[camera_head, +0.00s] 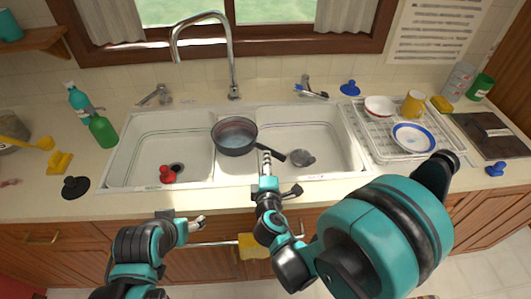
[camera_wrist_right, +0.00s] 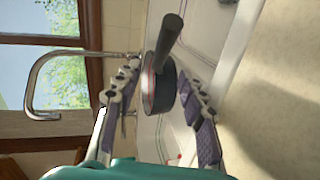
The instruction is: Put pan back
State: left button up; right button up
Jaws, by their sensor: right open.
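The dark pan (camera_head: 235,136) sits over the divider between the two basins of the white sink. Its black handle points right and toward me. My right gripper (camera_head: 281,173) is open at the sink's front edge, just in front of the handle. In the right wrist view the pan (camera_wrist_right: 161,90) shows beyond and between the spread fingers of the right gripper (camera_wrist_right: 160,78), with the handle rising toward the top. Nothing is held there. My left gripper (camera_head: 184,218) is in front of the counter, its fingers apart and empty.
A faucet (camera_head: 233,75) arches behind the pan. A red object (camera_head: 167,174) lies in the left basin and a small metal item (camera_head: 302,158) in the right one. A dish rack (camera_head: 365,140) with a plate (camera_head: 413,138) stands at right. Green bottles (camera_head: 103,130) stand at left.

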jog(key=v, duration=0.5)
jog(key=shift+s, duration=0.15)
jog(key=d+m+g, duration=0.1)
jog(key=d+m, duration=0.1)
jog(key=d+m+g+h, duration=0.1)
jog(key=d+m, duration=0.1)
jog(key=d, duration=0.1)
jog(key=shift+s+d+f, duration=0.1)
jog(key=shift+d, duration=0.1)
jog(key=s+d+m+g, duration=0.1)
jog(key=d, duration=0.1)
jog(key=s+d+m+g, duration=0.1)
jog(key=m, duration=0.1)
jog(key=s+d+m+g+h, duration=0.1)
jog(key=d+m, duration=0.1)
jog(key=shift+s+d+f, duration=0.1)
jog(key=shift+s+d, duration=0.1)
jog(key=shift+d, duration=0.15)
jog(key=s+d+r+m+g+y, duration=0.1)
jog(key=s+d+m+g+y, duration=0.1)
jog(key=s+m, duration=0.6)
jog(key=shift+s+r+g+y, duration=0.3)
jog(key=shift+s+g, duration=0.3)
jog(key=shift+s, duration=0.35)
